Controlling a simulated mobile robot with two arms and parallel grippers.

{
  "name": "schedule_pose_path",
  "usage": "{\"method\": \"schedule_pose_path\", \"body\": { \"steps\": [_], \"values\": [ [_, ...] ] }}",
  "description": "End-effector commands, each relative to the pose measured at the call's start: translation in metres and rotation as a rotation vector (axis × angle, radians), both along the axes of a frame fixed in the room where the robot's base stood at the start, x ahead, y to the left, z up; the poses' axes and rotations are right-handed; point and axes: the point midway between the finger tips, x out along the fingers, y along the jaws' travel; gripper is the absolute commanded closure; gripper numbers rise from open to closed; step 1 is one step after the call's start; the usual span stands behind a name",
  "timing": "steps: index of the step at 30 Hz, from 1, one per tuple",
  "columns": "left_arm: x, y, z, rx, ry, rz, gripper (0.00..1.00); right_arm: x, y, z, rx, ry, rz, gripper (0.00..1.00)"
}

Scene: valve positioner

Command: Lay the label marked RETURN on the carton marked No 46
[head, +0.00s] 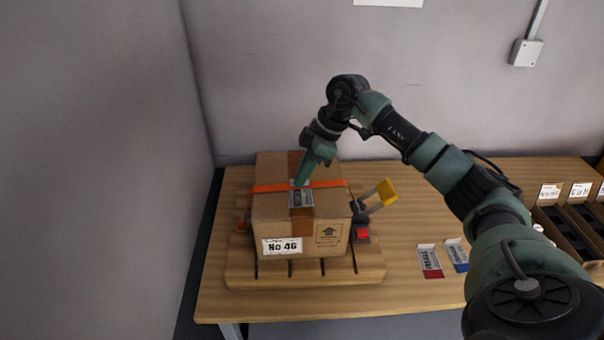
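The brown carton marked No 46 (268,215) sits on a slatted wooden pallet (300,278) on the table, with an orange strap around it. A small grey label (301,199) with dark print is at the top of the carton, near its front edge; its text is too small to read. My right gripper (300,183) points down at the label's far edge, over the strap. I cannot tell whether its fingers are closed on the label or whether the label rests fully on the carton. My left gripper is out of view.
Two more labels lie on the table to the right, one with a red end (429,262) and one with a blue end (457,255). A yellow-handled tool (380,195) is beside the carton. Dark trays with white cards (549,191) stand at the far right.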

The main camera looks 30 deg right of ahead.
Motion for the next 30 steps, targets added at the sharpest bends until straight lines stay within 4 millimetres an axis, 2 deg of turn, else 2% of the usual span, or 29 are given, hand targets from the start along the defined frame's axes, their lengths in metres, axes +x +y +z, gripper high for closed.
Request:
{"method": "schedule_pose_path", "body": {
  "steps": [2,13,17,24,30],
  "values": [
    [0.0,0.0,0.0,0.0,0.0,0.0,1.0,0.0,0.0,0.0,0.0,0.0,0.0,0.73],
    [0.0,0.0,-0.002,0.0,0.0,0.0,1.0,0.0,-0.002,0.004,0.0,-0.002,0.0,0.73],
    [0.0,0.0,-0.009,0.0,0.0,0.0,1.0,-0.003,-0.008,0.019,-0.001,-0.006,-0.002,0.73],
    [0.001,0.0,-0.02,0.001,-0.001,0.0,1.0,-0.012,-0.022,0.056,0.0,-0.004,-0.002,0.73],
    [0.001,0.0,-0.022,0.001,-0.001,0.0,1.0,-0.015,-0.027,0.07,0.0,0.0,-0.001,0.73]
  ]
}}
